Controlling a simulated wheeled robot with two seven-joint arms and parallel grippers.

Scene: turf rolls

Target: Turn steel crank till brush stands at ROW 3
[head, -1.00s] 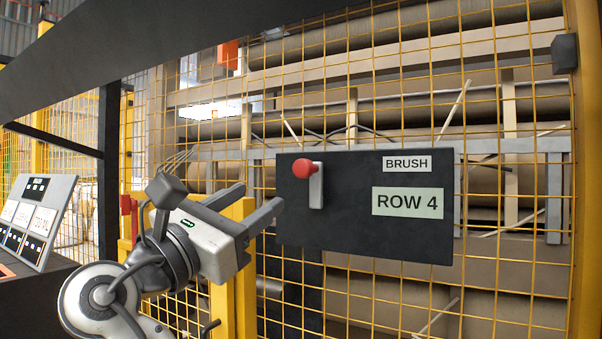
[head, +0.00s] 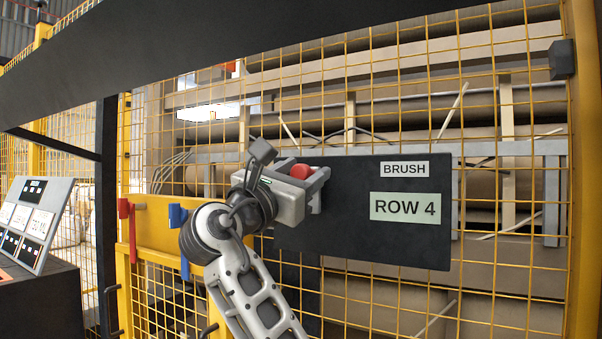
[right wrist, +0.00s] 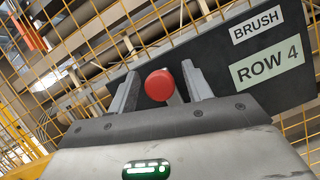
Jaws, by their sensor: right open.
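The steel crank with its red knob (head: 300,171) stands on a dark panel (head: 350,230) fixed to the mesh fence. The knob points up at the crank's top end in the earlier view; now the crank's arm is mostly hidden behind my gripper. The panel carries a BRUSH label (head: 404,169) and a display reading ROW 4 (head: 405,206). My right gripper (head: 304,181) is open with the red knob between its fingers. In the right wrist view the red knob (right wrist: 159,85) sits between the two spread fingers, nearer the left one. The brush is not seen. My left gripper is out of view.
Yellow mesh fence (head: 400,290) surrounds the panel, with large rolls (head: 520,100) behind it. A red handle (head: 125,210) and a blue handle (head: 177,215) hang on a yellow frame at left. A sloped control board (head: 30,215) stands at far left.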

